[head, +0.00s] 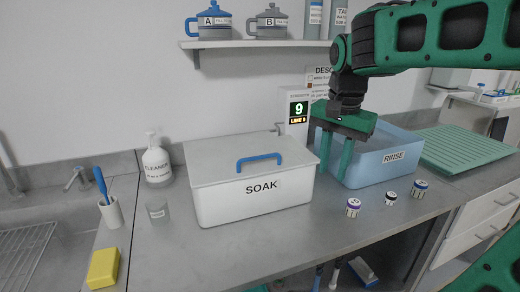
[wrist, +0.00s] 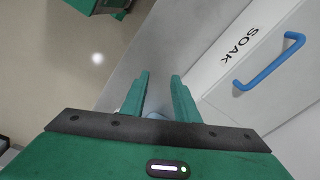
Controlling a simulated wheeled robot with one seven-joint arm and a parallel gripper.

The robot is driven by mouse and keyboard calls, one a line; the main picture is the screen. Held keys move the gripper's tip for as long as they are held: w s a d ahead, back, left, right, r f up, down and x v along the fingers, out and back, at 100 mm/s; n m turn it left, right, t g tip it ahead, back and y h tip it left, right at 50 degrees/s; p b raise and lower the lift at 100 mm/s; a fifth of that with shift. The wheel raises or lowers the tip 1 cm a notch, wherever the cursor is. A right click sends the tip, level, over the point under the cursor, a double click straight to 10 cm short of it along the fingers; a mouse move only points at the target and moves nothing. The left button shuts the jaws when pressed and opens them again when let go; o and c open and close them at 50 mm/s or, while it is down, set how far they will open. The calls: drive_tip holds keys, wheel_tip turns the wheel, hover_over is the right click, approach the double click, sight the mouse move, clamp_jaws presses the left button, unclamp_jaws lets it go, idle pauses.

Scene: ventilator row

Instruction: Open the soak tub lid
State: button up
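The soak tub (head: 252,205) is a white box labelled SOAK on the counter. Its pale lid (head: 225,168) lies flat and closed on top, with a blue bar handle (head: 259,162). In the wrist view the blue handle (wrist: 270,64) is at the upper right, beside the SOAK label. My gripper (head: 334,160) is to the right of the soak tub, in front of the blue rinse tub, pointing down. Its two green fingers (wrist: 160,92) are apart with nothing between them. The gripper is clear of the handle.
The blue rinse tub (head: 410,150) stands right of the soak tub. Small capped jars (head: 353,207) stand in front of it. A display post (head: 297,108) reading 9 rises behind the soak tub. A cleaner bottle (head: 156,162) and clear cup (head: 157,211) are on its left.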

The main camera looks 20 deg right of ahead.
sight(261, 157)
drive_tip(key=w+a+r+m+t, duration=0.1)
drive_tip(key=w+a+r+m, duration=0.5)
drive_tip(key=w+a+r, duration=0.55)
drive_tip(key=shift+y, duration=0.3)
drive_tip(key=f, duration=0.3)
drive_tip(key=w+a+f, duration=0.1)
drive_tip(key=f, duration=0.3)
drive_tip(key=w+f, duration=0.1)
drive_tip(key=f, duration=0.3)
drive_tip(key=shift+w+a+f, duration=0.2)
drive_tip(key=shift+w+f, duration=0.05)
clamp_jaws()
